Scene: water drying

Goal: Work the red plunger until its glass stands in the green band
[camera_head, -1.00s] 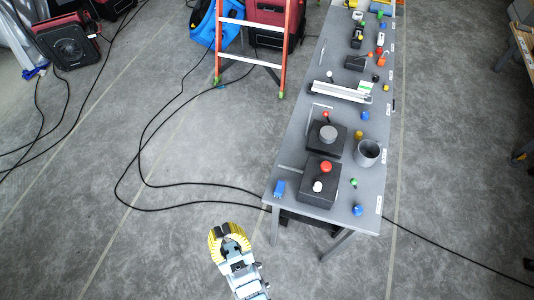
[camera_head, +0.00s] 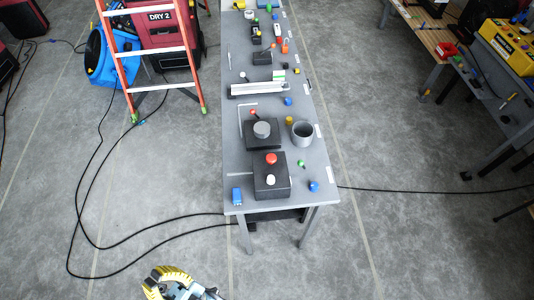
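A round red knob (camera_head: 271,159) stands on a dark box (camera_head: 270,190) at the near end of the long grey table. A small white dome (camera_head: 271,180) sits on the same box in front of it. A smaller red knob (camera_head: 253,112) shows at the back of a second dark box, which carries a grey disc (camera_head: 262,129). I cannot make out a glass or a green band at this size. My gripper (camera_head: 164,278), with yellow ribbed fingers, is at the bottom edge, left of and apart from the table; I cannot tell its opening.
A grey cup (camera_head: 302,134), a blue block (camera_head: 237,196), a blue knob (camera_head: 313,186) and a small green piece (camera_head: 301,163) stand around the boxes. An orange ladder (camera_head: 160,55) stands at the left. Cables cross the floor.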

